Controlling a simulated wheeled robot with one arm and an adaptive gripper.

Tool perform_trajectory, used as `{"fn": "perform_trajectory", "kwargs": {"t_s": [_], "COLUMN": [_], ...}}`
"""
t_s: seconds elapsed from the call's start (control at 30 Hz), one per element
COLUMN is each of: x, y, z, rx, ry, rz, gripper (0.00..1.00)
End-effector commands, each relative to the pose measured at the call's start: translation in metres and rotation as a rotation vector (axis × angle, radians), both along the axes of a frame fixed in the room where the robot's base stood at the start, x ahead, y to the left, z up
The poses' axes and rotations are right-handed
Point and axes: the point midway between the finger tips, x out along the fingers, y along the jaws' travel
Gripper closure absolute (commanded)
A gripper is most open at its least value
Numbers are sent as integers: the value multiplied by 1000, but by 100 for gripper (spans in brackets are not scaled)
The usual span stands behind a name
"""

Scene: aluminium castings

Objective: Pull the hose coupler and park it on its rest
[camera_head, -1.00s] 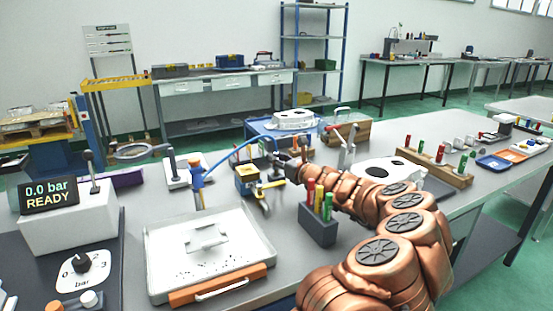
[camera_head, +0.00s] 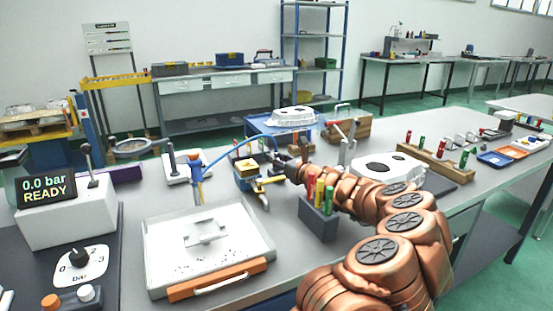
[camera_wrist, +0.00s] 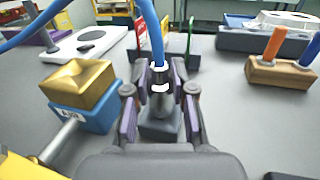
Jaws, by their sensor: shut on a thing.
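In the wrist view, my gripper (camera_wrist: 160,112) is shut on the hose coupler (camera_wrist: 160,76), a dark upright cylinder with pale rings. The blue hose (camera_wrist: 150,20) rises from its top. A small dark block (camera_wrist: 160,128) shows directly below the coupler, between my fingers; whether the coupler touches it cannot be told. The brass block on a blue labelled base (camera_wrist: 80,85) stands to the left, apart from the coupler. In the head view, my gripper (camera_head: 300,168) is to the right of that fixture (camera_head: 247,172), and the blue hose (camera_head: 235,146) arches over to it. The coupler is hardly visible there.
A wooden block with coloured handles (camera_wrist: 282,75) is to the right. A holder with coloured pens (camera_head: 318,218) sits close beside my arm. A white tray (camera_head: 255,235) lies at front.

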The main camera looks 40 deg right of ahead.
Motion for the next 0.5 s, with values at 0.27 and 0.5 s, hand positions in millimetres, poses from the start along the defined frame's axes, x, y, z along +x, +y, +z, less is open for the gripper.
{"fn": "perform_trajectory", "kwargs": {"t_s": [0.27, 0.5], "x": [0, 0], "y": [0, 0], "z": [-4, -4], "rx": [0, 0], "ry": [0, 0], "rz": [0, 0], "gripper": [72, 47]}}
